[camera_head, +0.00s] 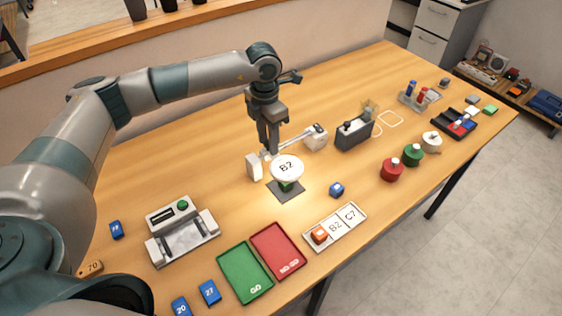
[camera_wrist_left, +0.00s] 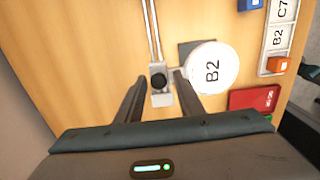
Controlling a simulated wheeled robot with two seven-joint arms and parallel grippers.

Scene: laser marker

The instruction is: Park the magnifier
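The magnifier (camera_head: 286,168) shows a round white disc reading "B2", above a green piece (camera_head: 286,185) on a dark square pad (camera_head: 287,194). The disc also shows in the left wrist view (camera_wrist_left: 212,68). It joins a carriage block with a dark knob (camera_wrist_left: 158,81), on a pale rail (camera_head: 290,143) that runs between two white end blocks. My left gripper (camera_head: 268,150) points down over the rail's left part. In the left wrist view its fingers are apart, one on each side of the knob; contact is not visible. My right gripper is not recognisable in either view.
A grey machine (camera_head: 182,232), green GO tray (camera_head: 245,272) and red tray (camera_head: 278,251) stand at the front left. A labelled rack (camera_head: 335,228) and blue block (camera_head: 337,190) are nearby.

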